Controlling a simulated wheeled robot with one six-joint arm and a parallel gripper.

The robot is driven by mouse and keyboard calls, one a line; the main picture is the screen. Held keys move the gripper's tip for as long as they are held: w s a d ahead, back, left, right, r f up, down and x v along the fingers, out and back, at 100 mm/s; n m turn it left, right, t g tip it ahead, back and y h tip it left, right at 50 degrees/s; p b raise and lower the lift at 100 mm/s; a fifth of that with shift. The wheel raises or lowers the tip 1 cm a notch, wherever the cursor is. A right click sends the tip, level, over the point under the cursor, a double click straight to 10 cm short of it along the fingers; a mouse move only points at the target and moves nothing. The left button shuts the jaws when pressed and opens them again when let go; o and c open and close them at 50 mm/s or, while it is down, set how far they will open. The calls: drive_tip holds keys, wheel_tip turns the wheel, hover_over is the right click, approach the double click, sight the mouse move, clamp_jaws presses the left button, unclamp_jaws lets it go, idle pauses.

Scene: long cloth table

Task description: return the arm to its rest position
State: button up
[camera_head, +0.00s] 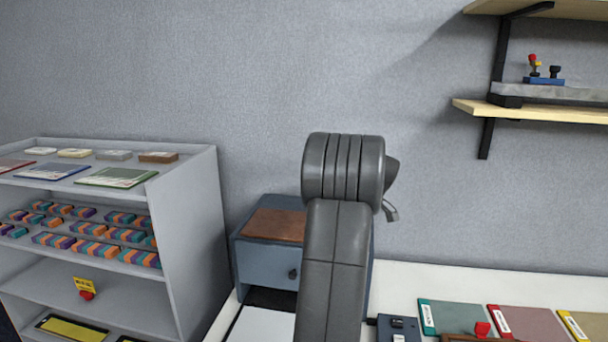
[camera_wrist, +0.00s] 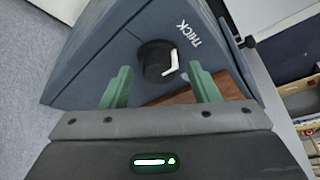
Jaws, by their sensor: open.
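My arm (camera_head: 338,240) rises dark grey through the middle of the head view, its bulky joint at the top against the wall. The gripper itself is mostly hidden behind the arm there. In the wrist view my gripper (camera_wrist: 160,68) shows two green fingers spread apart, with nothing held between them. Beyond the fingers is a blue-grey box (camera_wrist: 105,50) marked "THICK". A round black part (camera_wrist: 155,62) with a pale bar shows on it, between the fingers in the picture; I cannot tell the distance.
A small blue-grey cabinet (camera_head: 262,257) with a brown top stands directly behind my arm. A grey shelf unit (camera_head: 188,240) with boxes is at left. Coloured folders (camera_head: 455,316) lie on the white table at right. Wall shelves (camera_head: 545,112) hang upper right.

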drive_tip(key=m+t+h, duration=0.1)
drive_tip(key=m, duration=0.3)
drive_tip(key=shift+a+b, duration=0.15)
drive_tip(key=shift+b, duration=0.15)
drive_tip(key=m+h, duration=0.1)
drive_tip(key=m, duration=0.2)
drive_tip(key=shift+a+m+h+b, duration=0.1)
drive_tip(key=shift+m+h+b, duration=0.3)
drive_tip(key=shift+a+f+m+h+b, duration=0.1)
drive_tip(key=shift+m+h+b, duration=0.75)
drive_tip(key=shift+m, duration=1.45)
drive_tip(key=shift+m+h, duration=0.55)
drive_tip(key=shift+m, duration=0.75)
drive_tip(key=shift+b, duration=0.3)
